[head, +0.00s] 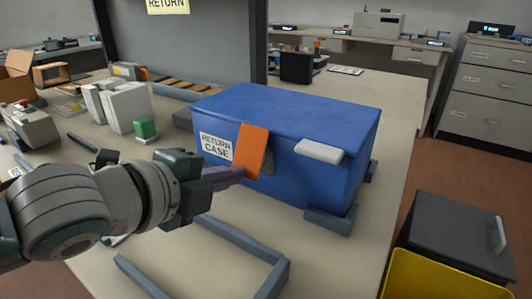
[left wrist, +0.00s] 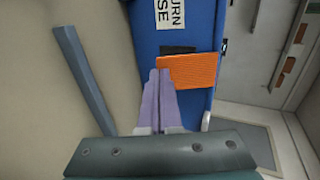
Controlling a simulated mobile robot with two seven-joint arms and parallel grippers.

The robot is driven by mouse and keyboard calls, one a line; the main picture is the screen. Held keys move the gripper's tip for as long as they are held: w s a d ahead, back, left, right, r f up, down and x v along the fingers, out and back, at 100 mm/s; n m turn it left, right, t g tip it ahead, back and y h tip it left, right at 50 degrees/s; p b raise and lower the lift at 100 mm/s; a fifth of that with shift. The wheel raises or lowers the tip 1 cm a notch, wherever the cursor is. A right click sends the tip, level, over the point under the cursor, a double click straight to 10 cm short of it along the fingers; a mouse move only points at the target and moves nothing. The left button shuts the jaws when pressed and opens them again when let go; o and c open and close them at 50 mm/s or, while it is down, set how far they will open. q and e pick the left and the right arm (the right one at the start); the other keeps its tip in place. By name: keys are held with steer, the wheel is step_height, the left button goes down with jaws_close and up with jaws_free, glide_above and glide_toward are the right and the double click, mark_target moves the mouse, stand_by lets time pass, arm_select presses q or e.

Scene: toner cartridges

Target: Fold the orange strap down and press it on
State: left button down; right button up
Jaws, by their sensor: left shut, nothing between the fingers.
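The blue case (head: 289,139), labelled "RETURN CASE" (head: 216,146), stands on the table with its lid shut. The orange strap (head: 252,143) hangs at the upper front of the case, its lower end standing out a little from the front face. A dark patch (head: 268,162) shows on the front beside it. My left gripper (head: 241,173) is shut and empty, its purple fingertips at the strap's lower end. In the left wrist view the fingertips (left wrist: 160,73) overlap the near edge of the orange strap (left wrist: 190,70); whether they touch it, I cannot tell. My right gripper is not in view.
A white latch-like piece (head: 319,151) sticks out at the case's front right. A grey frame (head: 270,279) lies on the table in front. White cartridges (head: 126,107) and a green block (head: 146,128) stand at the left. A yellow bin (head: 430,279) is at lower right.

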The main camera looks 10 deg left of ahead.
arm_select(q)
steer(key=t+b, duration=0.1)
steer(key=b, duration=0.1)
steer(key=w+f+t+b, duration=0.1)
steer(key=b, duration=0.1)
steer(key=f+t+h+b, duration=0.1)
steer(key=b, duration=0.1)
steer(key=shift+w+d+f, duration=0.25)
steer(key=shift+d, duration=0.05)
steer(key=shift+w+d+r+t+b, duration=0.1)
steer(key=shift+w+t+b, duration=0.3)
steer(key=shift+b, duration=0.3)
steer(key=shift+w+d, duration=0.1)
steer(key=shift+w, duration=0.05)
steer(key=shift+w, duration=0.1)
